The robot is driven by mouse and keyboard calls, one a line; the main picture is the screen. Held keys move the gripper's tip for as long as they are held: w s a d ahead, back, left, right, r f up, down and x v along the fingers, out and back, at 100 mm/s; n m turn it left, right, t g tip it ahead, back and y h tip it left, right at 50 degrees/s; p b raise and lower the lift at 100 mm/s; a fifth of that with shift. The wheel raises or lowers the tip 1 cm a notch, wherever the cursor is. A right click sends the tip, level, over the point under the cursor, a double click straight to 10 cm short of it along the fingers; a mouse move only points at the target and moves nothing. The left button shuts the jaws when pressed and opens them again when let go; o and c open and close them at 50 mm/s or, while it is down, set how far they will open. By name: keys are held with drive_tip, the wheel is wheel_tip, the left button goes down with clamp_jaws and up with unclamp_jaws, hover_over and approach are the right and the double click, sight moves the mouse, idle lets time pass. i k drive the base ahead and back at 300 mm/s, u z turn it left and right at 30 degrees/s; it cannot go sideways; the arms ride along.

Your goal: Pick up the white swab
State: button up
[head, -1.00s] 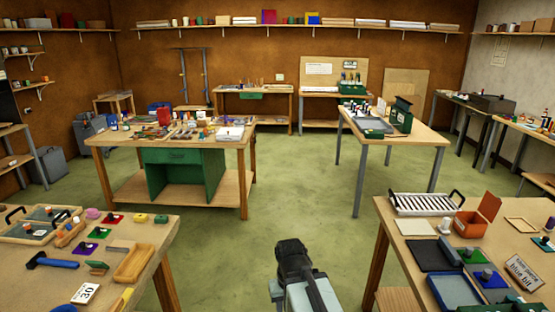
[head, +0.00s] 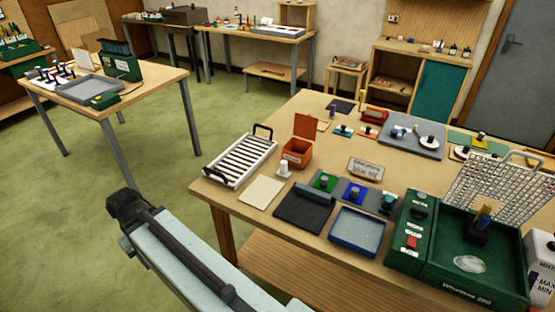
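I cannot surely tell the white swab. A small white upright piece (head: 284,170) stands on the near right table, between the orange box and a flat cream square (head: 261,192). A white round piece (head: 429,142) lies on a grey tray further back. My gripper (head: 127,205) is the dark end of my arm, over the floor left of this table and well apart from these pieces. Its fingers are too small and dark to show whether they are open.
The near table (head: 335,110) also carries a slatted white rack (head: 241,160), an orange box (head: 297,152), a blue-rimmed tray (head: 356,232), a green machine (head: 470,265) and a wire grid (head: 495,190). Another table (head: 150,85) stands at the left. Green floor (head: 70,225) between them is clear.

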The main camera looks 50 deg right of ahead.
sight(283, 172)
drive_tip(key=u, duration=0.1)
drive_tip(key=i, duration=0.35)
drive_tip(key=z, duration=0.3)
drive_tip(key=k, duration=0.85)
drive_tip(key=z, duration=0.15)
drive_tip(key=i, duration=1.4)
drive_tip(key=u, duration=0.05)
